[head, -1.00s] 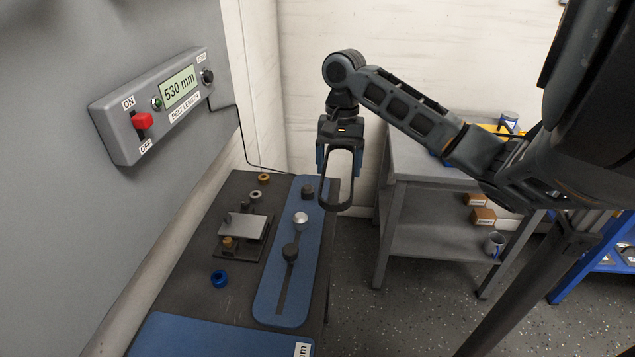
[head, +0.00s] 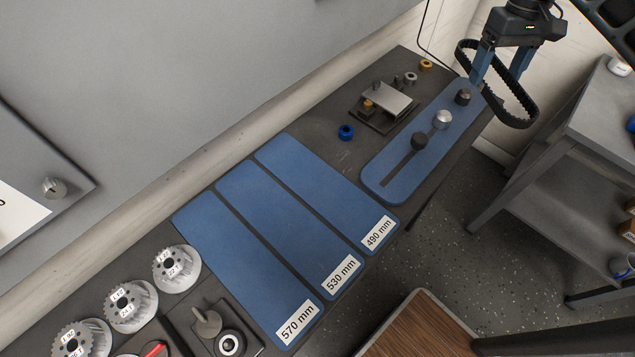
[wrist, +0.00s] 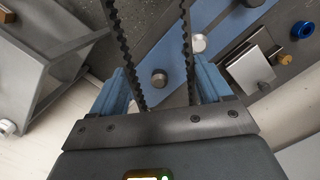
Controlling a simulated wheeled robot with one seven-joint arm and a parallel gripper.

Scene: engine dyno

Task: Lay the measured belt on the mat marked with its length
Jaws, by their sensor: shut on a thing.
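My gripper (head: 503,66) is at the upper right in the head view, shut on a black toothed belt (head: 518,112) that hangs as a loop above the far right end of the bench. The belt also shows between the blue fingers in the wrist view (wrist: 126,50). Three blue mats lie side by side on the bench, bare: the 570 mm mat (head: 240,255), the 530 mm mat (head: 285,222) and the 490 mm mat (head: 318,185). The length display is out of view now; a second ago it read 530 mm.
The blue measuring plate with knobs (head: 385,187) lies beyond the mats. A metal fixture (head: 388,100) and a blue ring (head: 346,132) sit beside it. Several toothed pulleys (head: 177,268) stand at the near left. A grey shelf table (head: 600,120) stands right, across a floor gap.

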